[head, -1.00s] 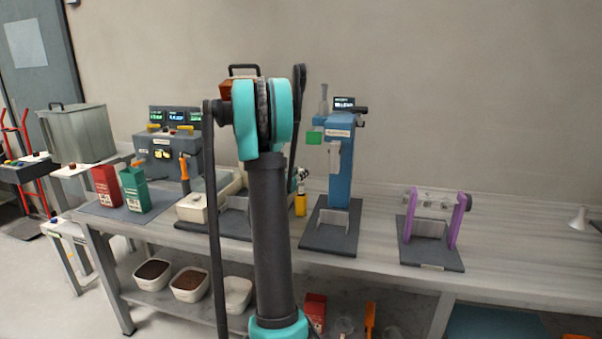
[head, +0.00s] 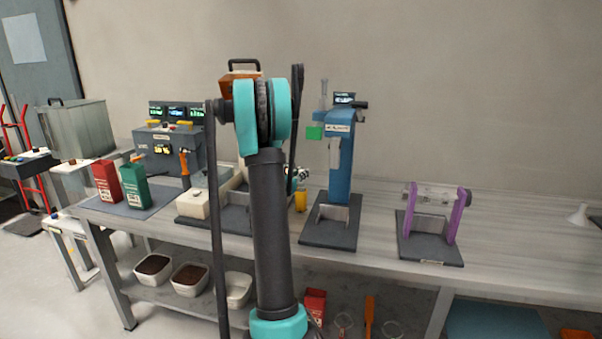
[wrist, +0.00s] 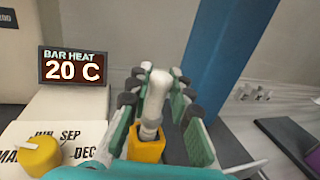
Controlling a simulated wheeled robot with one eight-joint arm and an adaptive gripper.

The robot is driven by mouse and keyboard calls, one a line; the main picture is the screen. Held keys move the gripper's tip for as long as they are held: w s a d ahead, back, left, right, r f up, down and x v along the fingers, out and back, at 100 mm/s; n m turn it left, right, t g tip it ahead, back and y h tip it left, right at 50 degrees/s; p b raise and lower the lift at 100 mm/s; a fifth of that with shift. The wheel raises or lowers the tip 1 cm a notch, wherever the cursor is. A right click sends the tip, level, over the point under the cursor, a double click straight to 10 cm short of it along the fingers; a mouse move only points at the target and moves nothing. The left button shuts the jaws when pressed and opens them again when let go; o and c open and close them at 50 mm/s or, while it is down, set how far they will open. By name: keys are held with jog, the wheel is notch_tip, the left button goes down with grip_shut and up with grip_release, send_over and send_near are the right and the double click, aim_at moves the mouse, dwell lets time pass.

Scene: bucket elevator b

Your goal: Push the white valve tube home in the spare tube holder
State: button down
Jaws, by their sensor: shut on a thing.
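The white valve tube (wrist: 156,95) stands between the fingers of my gripper (wrist: 160,85) in the wrist view. My gripper is shut on it. The tube's lower end is greyish and meets the yellow-orange spare tube holder (wrist: 147,148). How deep the tube sits in the holder cannot be told. In the head view the yellow holder (head: 301,201) stands on the bench just right of my arm. My gripper (head: 297,178) shows only in part there, just above the holder, and my arm hides the rest.
A blue press-like stand (head: 341,165) rises close to the right of the holder. A round yellow knob (wrist: 38,155) and a display reading 20 C (wrist: 72,66) are at left in the wrist view.

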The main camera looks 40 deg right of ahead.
jog(key=shift+f, duration=1.15)
jog(key=c, duration=1.3)
grip_release()
jog(key=v, duration=1.2)
jog(key=shift+s, duration=0.1)
